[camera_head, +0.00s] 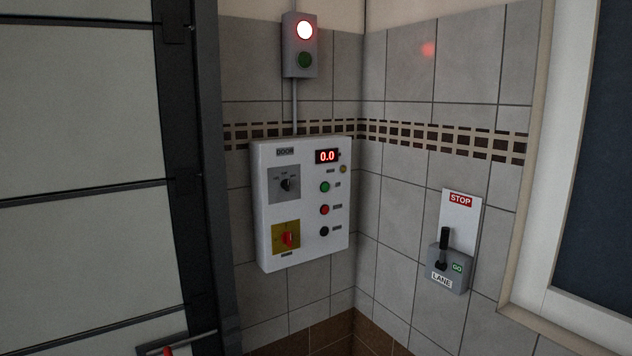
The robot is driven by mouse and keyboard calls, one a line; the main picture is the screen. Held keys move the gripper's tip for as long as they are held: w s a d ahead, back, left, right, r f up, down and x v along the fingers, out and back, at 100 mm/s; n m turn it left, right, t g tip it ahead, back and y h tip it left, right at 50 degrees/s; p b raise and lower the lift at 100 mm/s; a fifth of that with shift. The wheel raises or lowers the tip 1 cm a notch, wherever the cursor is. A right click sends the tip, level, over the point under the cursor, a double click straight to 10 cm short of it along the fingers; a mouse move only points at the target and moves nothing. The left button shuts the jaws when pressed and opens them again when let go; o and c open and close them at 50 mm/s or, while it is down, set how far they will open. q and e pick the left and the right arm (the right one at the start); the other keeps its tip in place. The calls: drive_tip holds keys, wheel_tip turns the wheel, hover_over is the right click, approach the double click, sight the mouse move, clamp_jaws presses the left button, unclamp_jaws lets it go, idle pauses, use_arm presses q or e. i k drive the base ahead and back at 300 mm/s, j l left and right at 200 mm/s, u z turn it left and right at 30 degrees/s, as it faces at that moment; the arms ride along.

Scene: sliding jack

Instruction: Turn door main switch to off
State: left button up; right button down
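A white door control panel (304,203) hangs on the tiled wall near the middle of the head view. Low on its left is a red rotary switch (287,240) on a yellow plate (277,246); it looks like the main switch, with its handle roughly upright. The small lettering around it is too blurred to read. Above it is a black selector knob (289,185) on a grey plate. Neither of my grippers shows in this view.
Green, red and black buttons (324,210) and a display reading 0.0 (327,156) are on the panel. A signal box (300,45) above shows red. A lane lever (445,246) is on the right wall. A large door (85,180) stands left.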

sight(286, 237)
drive_tip(key=i+z, duration=0.2)
drive_tip(key=z, duration=0.25)
drive_tip(key=i+j+z, duration=0.15)
drive_tip(key=z, duration=0.3)
